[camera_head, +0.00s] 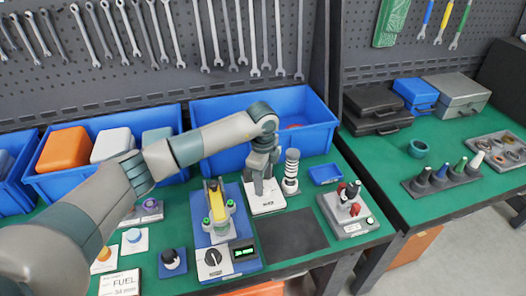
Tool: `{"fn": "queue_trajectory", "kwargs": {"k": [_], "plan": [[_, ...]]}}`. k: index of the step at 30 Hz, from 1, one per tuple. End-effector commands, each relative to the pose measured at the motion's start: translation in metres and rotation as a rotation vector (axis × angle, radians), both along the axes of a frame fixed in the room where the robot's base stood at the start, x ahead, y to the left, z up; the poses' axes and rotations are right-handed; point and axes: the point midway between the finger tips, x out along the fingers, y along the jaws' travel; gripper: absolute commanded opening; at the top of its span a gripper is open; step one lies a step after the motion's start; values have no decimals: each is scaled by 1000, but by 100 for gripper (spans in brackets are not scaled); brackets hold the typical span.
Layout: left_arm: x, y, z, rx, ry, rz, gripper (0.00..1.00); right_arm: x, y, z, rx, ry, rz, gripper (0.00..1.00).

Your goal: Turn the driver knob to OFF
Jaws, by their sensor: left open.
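A black rotary knob (213,257) sits on the white front panel of a blue test fixture (224,229) at the lower middle. A small screen with green characters (244,252) is right of the knob. I cannot read the knob's setting at this size. My left arm comes in from the lower left, and its gripper (259,188) points down above a white-based unit (268,204), behind and right of the knob. The gripper is open and apart from the knob. I cannot tell whether its fingertips touch the unit. My right gripper is not in view.
A yellow-topped clamp with green parts (216,200) stands on the fixture behind the knob. A ringed post (291,172) stands right of my gripper. A dark mat (292,234) and a grey block with red-tipped parts (348,208) lie right. Blue bins (315,110) line the back.

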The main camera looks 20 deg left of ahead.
Motion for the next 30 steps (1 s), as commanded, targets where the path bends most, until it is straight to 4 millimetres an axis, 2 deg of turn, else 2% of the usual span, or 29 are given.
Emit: {"fn": "queue_trajectory", "kwargs": {"k": [14, 15, 18, 24, 30], "plan": [[-4, 0, 91, 1, -5, -2, 48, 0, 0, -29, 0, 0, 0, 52], [-4, 0, 99, 1, -4, -2, 48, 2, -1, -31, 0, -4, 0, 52], [-5, 0, 116, 1, -4, -1, 48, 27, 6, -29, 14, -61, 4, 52], [-6, 0, 140, 0, -2, -1, 48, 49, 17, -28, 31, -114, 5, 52], [-7, 0, 149, 1, -1, -1, 48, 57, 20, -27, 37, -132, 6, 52]]}}
